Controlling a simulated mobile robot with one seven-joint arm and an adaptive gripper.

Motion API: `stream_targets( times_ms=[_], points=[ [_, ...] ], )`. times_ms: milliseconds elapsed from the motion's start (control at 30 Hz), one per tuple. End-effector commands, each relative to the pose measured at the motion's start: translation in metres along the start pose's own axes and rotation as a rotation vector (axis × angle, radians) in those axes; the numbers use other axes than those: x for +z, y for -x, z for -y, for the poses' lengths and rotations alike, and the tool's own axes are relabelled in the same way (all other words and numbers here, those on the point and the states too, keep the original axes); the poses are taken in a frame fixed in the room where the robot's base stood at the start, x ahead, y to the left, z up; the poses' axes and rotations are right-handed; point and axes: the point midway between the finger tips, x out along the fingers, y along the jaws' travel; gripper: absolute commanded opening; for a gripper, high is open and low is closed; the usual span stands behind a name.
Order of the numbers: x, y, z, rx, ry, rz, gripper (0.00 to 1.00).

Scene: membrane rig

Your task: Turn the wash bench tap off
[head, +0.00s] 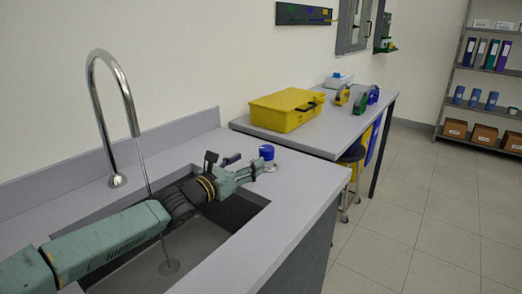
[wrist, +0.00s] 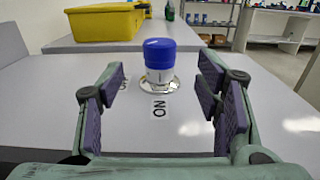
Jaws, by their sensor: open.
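The wash bench tap has a tall chrome gooseneck spout (head: 116,75). A thin stream of water (head: 150,190) falls from it into the sunken basin (head: 195,250). Its blue knob (head: 266,152) stands at the bench's right end. In the wrist view the blue knob (wrist: 159,52) sits upright on a white body and silver round plate. An ON label (wrist: 159,109) lies in front of it, and a second label (wrist: 123,85) is partly hidden by the left finger. My gripper (wrist: 162,76) is open, its fingers apart, with the knob ahead between them and not touched.
A yellow case (head: 286,110) stands on the grey side table (head: 330,133) beyond the wash bench. Tape dispensers (head: 350,97) and a stool (head: 352,170) are farther off. Shelves (head: 487,75) stand at the back right. The floor to the right is clear.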

Motion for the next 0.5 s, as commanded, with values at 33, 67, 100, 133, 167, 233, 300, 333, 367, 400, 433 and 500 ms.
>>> stream_targets(
  times_ms=[33,67,100,133,167,233,300,333,367,400,433,500],
  points=[
    [0.002,-0.011,0.001,-0.003,0.004,0.003,0.59],
    [0.003,-0.017,0.001,-0.003,0.004,0.003,0.59],
    [0.003,-0.025,0.001,-0.003,0.005,0.003,0.59],
    [0.003,-0.032,0.002,-0.004,0.005,0.003,0.59],
    [0.003,-0.037,0.001,-0.002,0.005,0.002,0.59],
    [0.003,-0.050,0.001,-0.002,0.005,0.003,0.59],
    [0.002,-0.061,0.001,-0.001,0.004,0.001,0.59],
    [0.003,-0.066,0.001,-0.001,0.004,0.002,0.59],
    [0.003,-0.069,0.001,-0.002,0.003,0.002,0.59],
    [0.002,-0.074,0.001,-0.001,0.002,0.002,0.59],
    [0.002,-0.076,0.001,-0.001,0.003,0.002,0.59],
    [0.001,-0.081,0.000,0.000,0.003,0.001,0.59]
  ],
)
